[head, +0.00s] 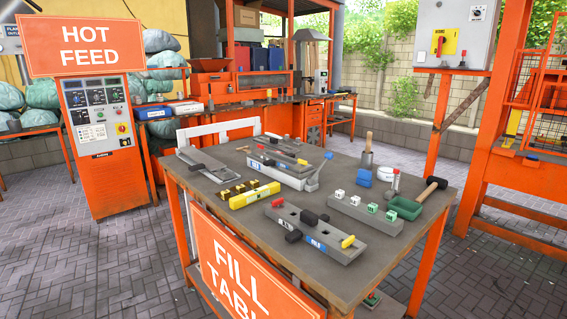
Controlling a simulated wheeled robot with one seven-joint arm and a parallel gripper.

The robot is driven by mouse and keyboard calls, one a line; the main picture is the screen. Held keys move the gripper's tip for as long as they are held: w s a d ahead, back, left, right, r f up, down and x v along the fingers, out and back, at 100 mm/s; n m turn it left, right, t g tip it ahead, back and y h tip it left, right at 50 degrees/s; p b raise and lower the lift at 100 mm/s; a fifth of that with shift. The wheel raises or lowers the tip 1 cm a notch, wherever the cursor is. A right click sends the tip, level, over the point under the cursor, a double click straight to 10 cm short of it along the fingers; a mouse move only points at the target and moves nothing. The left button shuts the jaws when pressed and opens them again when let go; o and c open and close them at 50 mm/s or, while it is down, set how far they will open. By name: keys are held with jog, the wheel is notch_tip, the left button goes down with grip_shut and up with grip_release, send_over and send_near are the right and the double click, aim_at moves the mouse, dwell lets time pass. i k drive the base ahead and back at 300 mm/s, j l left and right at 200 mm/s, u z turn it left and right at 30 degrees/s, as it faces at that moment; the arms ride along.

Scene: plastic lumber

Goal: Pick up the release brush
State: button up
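An upright tan wooden handle (369,139) rises from a small grey holder or ferrule (366,158) near the back right of the grey-topped table (225,206). It looks like the release brush, but the bristles cannot be made out. A small blue block or tub (363,178) stands just in front of it. My gripper is not in view.
A white tub (386,174) and a black-headed mallet (430,189) lie to the right, near a green tray (406,208). Grey moulds (316,236) and a yellow level-like bar (254,195) fill the front and middle. An orange Hot Feed machine (100,150) stands left. Paved floor (90,265) is clear at front left.

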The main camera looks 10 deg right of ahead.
aim_at(370, 133)
jog(key=i+l+u, duration=0.1)
jog(key=i+l, duration=0.25)
jog(key=i+l+u, duration=0.1)
jog(key=i+l, duration=0.25)
jog(key=i+l+u, duration=0.1)
jog(key=i+l, duration=0.2)
jog(key=l, duration=0.25)
jog(key=i+l+u, duration=0.1)
jog(key=i+l, duration=0.2)
jog(key=l, duration=0.2)
